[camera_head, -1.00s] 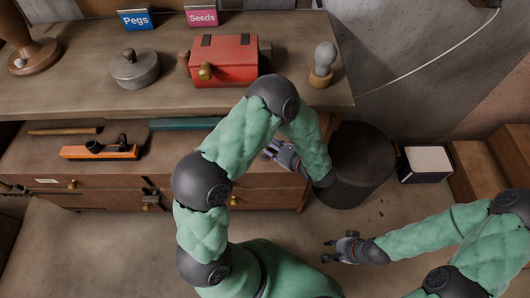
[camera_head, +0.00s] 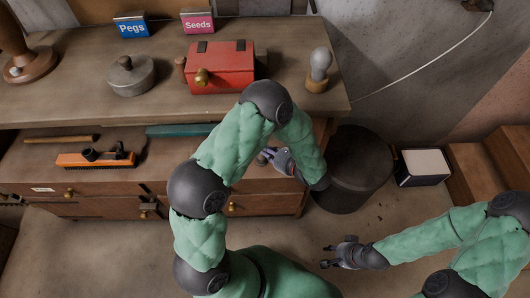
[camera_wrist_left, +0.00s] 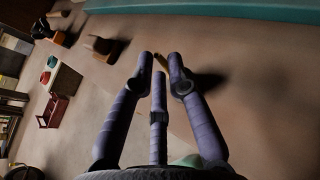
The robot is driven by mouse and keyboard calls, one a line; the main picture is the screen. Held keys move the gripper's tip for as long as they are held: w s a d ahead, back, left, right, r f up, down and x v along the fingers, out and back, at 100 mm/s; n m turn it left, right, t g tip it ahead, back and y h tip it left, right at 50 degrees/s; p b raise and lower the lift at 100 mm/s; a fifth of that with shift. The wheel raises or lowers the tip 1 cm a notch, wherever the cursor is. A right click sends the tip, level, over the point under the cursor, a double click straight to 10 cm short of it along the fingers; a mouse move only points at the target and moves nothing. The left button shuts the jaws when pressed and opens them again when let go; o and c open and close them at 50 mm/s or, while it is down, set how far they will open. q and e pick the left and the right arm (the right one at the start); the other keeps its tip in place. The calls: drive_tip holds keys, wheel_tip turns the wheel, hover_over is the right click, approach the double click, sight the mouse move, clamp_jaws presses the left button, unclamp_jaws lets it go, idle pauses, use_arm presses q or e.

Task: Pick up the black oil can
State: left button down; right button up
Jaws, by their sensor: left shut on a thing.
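My left gripper (camera_head: 267,156) is over the right part of the lower shelf, partly behind my own arm in the head view. In the left wrist view its purple fingers (camera_wrist_left: 160,72) are closed in around something small. Only a thin brass-coloured tip shows between the fingertips; it looks like part of the black oil can (camera_wrist_left: 161,60), whose body is hidden by the fingers. My right gripper (camera_head: 332,256) is open and empty, low over the floor at the right.
An orange hand plane (camera_head: 97,160) with black grips lies on the lower shelf (camera_head: 40,166), left of my left gripper. A teal box (camera_head: 180,130) lies at the back. The bench top (camera_head: 150,103) overhangs the shelf, carrying a red box (camera_head: 222,70). A dark bin (camera_head: 352,165) stands right.

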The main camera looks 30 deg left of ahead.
use_arm(q)
drive_tip(key=shift+r, duration=0.1)
wheel_tip(320, 180, up, 7)
drive_tip(key=p, duration=0.5)
drive_tip(key=s+a+p, duration=0.2)
drive_tip(key=s+a, duration=1.1)
drive_tip(key=s, duration=0.2)
drive_tip(key=shift+a+p, duration=0.15)
drive_tip(key=shift+p, duration=0.25)
